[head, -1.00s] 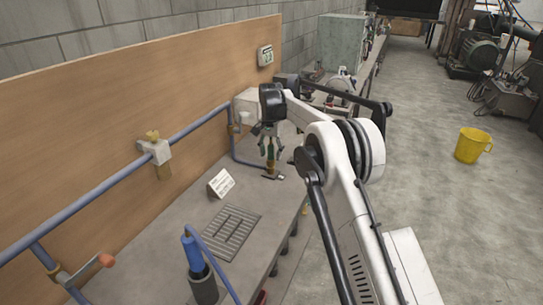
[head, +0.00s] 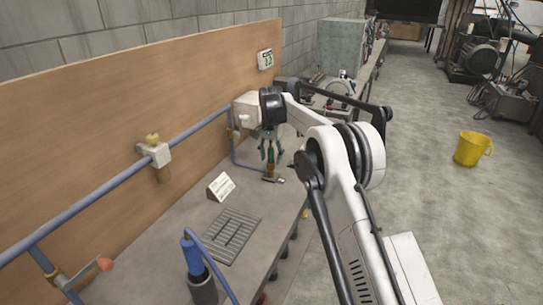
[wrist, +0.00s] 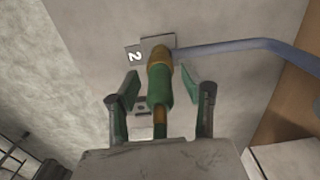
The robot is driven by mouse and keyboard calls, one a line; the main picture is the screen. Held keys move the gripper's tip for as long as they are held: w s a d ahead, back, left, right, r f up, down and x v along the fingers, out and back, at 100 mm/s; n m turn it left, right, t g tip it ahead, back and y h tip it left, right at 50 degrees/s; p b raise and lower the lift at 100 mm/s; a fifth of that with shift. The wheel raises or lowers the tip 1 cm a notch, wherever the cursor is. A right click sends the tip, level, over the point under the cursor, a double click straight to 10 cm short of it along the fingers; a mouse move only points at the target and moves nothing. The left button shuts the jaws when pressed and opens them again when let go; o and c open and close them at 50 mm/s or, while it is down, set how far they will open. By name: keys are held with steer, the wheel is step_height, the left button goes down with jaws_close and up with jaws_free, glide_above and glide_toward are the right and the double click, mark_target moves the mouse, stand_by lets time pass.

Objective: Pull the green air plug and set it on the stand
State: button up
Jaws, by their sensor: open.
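The green plug (wrist: 159,86), with a brass collar (wrist: 158,56), stands between the two open fingers of my gripper (wrist: 161,90) in the wrist view. A gap shows on each side of it. In the head view the small green plug (head: 270,158) is upright below my gripper (head: 271,148) at the far part of the bench. I cannot tell which thing is the stand.
Blue pipe (head: 90,202) runs along the wooden board.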

stand_by(0.7)
jaws_close()
steer(key=shift+r, duration=0.2)
steer(key=shift+r+p, duration=1.15)
steer(key=shift+r, duration=1.7)
